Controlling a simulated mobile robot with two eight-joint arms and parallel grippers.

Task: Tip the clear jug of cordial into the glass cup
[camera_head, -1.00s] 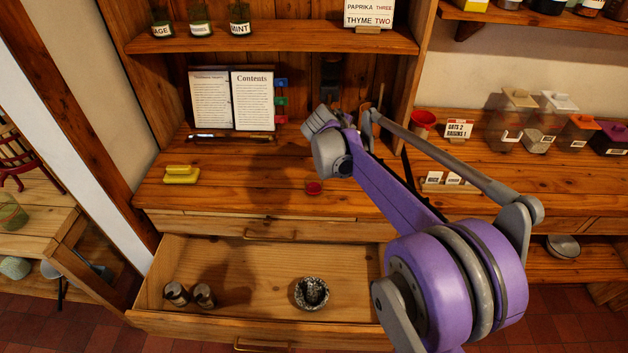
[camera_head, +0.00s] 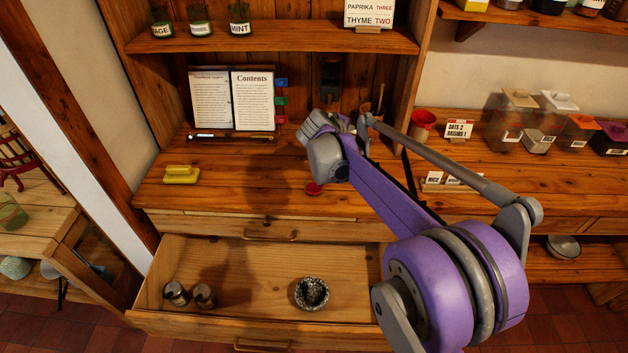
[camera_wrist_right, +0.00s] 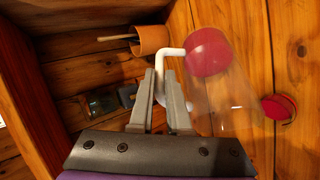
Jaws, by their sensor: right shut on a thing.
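The right gripper (camera_wrist_right: 166,98) is shut on the white handle of the clear jug (camera_wrist_right: 222,100) in the right wrist view. The jug's body is see-through and faint, with red cordial (camera_wrist_right: 208,51) gathered at its far end. In the head view my right wrist hides the fingertips and the jug. My left gripper is not in view.
An open drawer (camera_head: 255,319) juts out below the counter. A yellow block (camera_head: 181,174) lies on the counter's left, and an open book (camera_head: 232,98) stands behind. An orange-brown pot (camera_wrist_right: 151,40) stands near the gripper.

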